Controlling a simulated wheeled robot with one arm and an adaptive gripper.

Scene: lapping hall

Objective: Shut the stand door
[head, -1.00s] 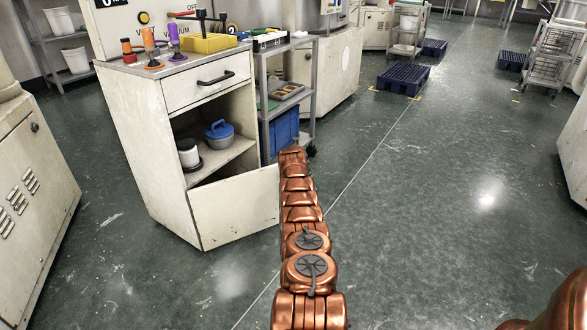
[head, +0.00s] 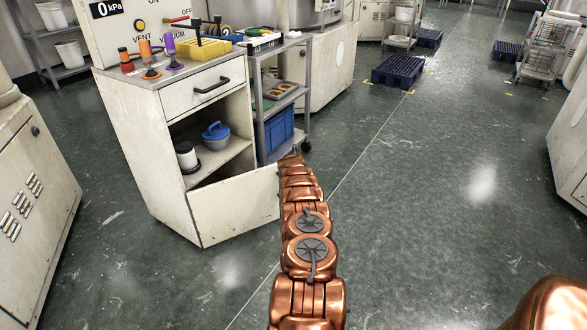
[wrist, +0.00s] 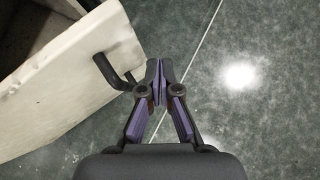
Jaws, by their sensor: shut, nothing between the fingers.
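The stand (head: 137,137) is a worn off-white cabinet at the left of the head view, with a drawer (head: 204,90) above an open compartment. Its door (head: 238,203) stands open, swung out toward me, hinged at the near left edge of the compartment. In the wrist view the door (wrist: 75,75) fills the left side, and its dark bent handle (wrist: 108,72) sticks out toward my gripper (wrist: 157,66). My gripper is shut and empty, just right of the handle's end. I cannot tell whether they touch. In the head view my arm hides the gripper.
A grey rack trolley (head: 262,105) with a blue crate (head: 278,133) stands right of the stand. A white machine cabinet (head: 35,190) is at far left.

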